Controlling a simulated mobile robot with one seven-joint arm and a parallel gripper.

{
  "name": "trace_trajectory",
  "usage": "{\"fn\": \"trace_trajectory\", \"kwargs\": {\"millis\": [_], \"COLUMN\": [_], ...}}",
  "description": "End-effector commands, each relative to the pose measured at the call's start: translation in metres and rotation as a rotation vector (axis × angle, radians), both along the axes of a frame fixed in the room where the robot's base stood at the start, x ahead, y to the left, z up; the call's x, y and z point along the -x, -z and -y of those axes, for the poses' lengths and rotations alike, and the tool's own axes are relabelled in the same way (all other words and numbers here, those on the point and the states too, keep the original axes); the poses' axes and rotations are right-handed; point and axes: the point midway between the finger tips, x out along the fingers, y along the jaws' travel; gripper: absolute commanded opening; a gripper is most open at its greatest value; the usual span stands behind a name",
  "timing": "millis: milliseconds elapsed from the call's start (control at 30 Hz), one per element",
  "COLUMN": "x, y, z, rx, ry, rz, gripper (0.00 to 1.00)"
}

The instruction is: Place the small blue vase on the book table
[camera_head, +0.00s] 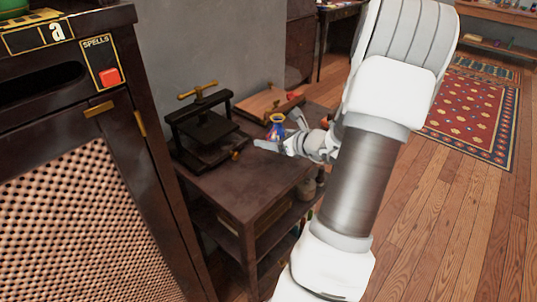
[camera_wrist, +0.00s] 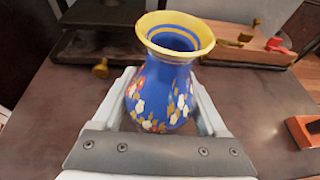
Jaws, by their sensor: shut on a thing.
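The small blue vase (camera_wrist: 165,85) has a yellow rim and painted white and red flowers. In the wrist view it is upright between the two fingers of my gripper (camera_wrist: 165,105), which is shut on it. In the head view the vase (camera_head: 276,127) shows just beyond my gripper (camera_head: 283,145), partly hidden by it. The dark wooden book table (camera_head: 249,178) is below them, and its top (camera_wrist: 65,105) also fills much of the wrist view. I cannot tell whether the vase's base touches the tabletop; the base is hidden.
A black book press (camera_head: 205,130) stands on the table's left part. A wooden board with red pieces (camera_head: 268,102) lies at the back. An orange-red block (camera_wrist: 304,131) is at the right. The tabletop's front is clear. A dark cabinet (camera_head: 128,130) stands close at left.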

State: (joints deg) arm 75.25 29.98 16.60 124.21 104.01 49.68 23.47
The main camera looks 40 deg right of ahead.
Motion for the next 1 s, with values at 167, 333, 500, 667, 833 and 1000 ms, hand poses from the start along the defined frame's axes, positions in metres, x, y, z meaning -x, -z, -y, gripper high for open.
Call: {"fn": "trace_trajectory", "kwargs": {"millis": [167, 333, 500, 667, 833, 1000], "x": [-0.013, -0.013, -0.013, -0.013, -0.013, -0.013], "y": [0.009, 0.029, 0.049, 0.047, 0.051, 0.051], "z": [0.000, 0.000, 0.000, 0.000, 0.000, 0.000], "rx": [0.001, -0.003, -0.002, 0.000, 0.000, 0.000], "ry": [0.000, 0.001, 0.001, 0.001, 0.000, 0.000], "rz": [0.001, 0.000, 0.002, 0.002, 0.001, 0.000], "gripper": [0.10, 0.10, 0.10, 0.10, 0.10, 0.97]}}
